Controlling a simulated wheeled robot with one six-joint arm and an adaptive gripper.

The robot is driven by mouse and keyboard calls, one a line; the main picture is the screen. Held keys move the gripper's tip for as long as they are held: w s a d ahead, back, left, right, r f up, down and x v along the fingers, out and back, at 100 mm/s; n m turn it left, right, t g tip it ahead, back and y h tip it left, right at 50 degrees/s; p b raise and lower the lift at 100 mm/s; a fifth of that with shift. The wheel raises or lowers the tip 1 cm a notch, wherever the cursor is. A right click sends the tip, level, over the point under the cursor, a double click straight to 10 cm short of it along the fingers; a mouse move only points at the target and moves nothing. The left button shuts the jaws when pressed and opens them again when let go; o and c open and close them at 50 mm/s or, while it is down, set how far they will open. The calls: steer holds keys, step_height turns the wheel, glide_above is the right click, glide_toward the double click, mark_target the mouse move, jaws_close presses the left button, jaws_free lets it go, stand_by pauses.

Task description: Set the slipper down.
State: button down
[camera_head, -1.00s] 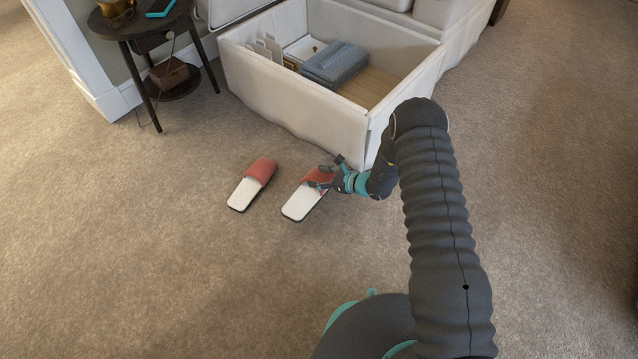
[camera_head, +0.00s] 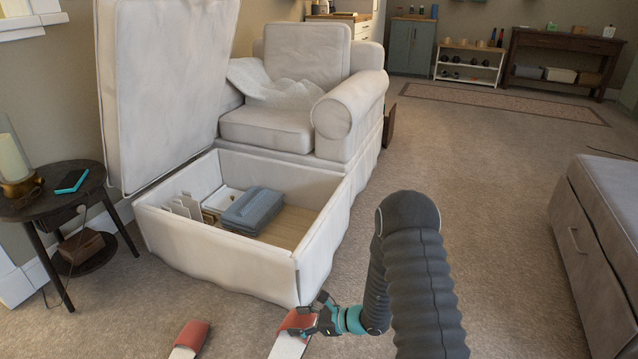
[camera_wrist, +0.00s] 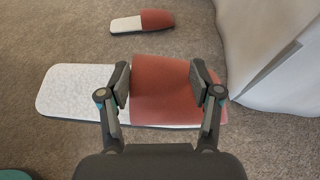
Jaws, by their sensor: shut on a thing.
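A slipper with a red upper and white sole (camera_head: 290,345) is at the bottom of the head view, in front of the open ottoman. It also shows in the wrist view (camera_wrist: 172,90), lying level between my fingers. My gripper (camera_head: 312,322) is shut on its red upper, with one finger on each side in the wrist view (camera_wrist: 162,88). I cannot tell whether its sole touches the carpet. The other slipper (camera_head: 189,338) lies on the carpet to the left; it shows at the top of the wrist view (camera_wrist: 142,21).
The open ottoman (camera_head: 215,262) stands close behind the held slipper, with a folded blue-grey cloth (camera_head: 252,210) inside. A dark round side table (camera_head: 50,190) stands at left. An armchair (camera_head: 265,125) is behind.

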steer(key=shift+w+d+r+m+t+h+p, duration=0.45)
steer(key=shift+d+r+m+t+h, duration=1.8)
steer(key=shift+d, duration=3.35)
steer(key=shift+w+d+r+m+t+h+p, duration=0.45)
steer(key=shift+d+r+m+t+h, duration=1.6)
steer(key=shift+d, duration=3.55)
step_height(320, 180, up, 17)
steer(key=w+a+m, duration=0.1)
steer(key=w+m, duration=0.1)
steer(key=m, duration=0.1)
steer(key=shift+w+f+t, duration=0.15)
steer(key=shift+w+t, duration=0.25)
